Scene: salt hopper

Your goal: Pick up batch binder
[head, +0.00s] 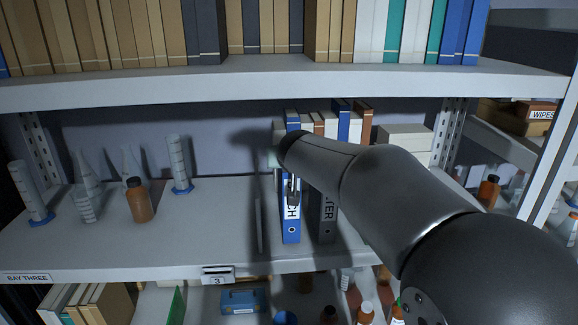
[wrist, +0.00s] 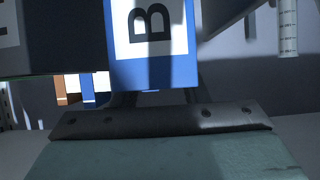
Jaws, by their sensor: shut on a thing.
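The batch binder (head: 291,232) is blue with a white spine label that ends in "CH" in the head view. It stands upright on the middle shelf, and I cannot tell whether its base touches the shelf. In the wrist view the blue binder (wrist: 160,77) shows close up, with a large "B" on its label. My gripper (head: 292,190) is shut on the binder's spine, covering part of the label. In the wrist view the fingers are mostly hidden behind the gripper's plate.
A black binder (head: 323,222) with a label ending in "TER" stands just right of the batch binder. A thin grey upright panel (head: 258,222) is to its left. Brown bottle (head: 140,203) and cylinders stand farther left. The upper shelf (head: 230,84) hangs above.

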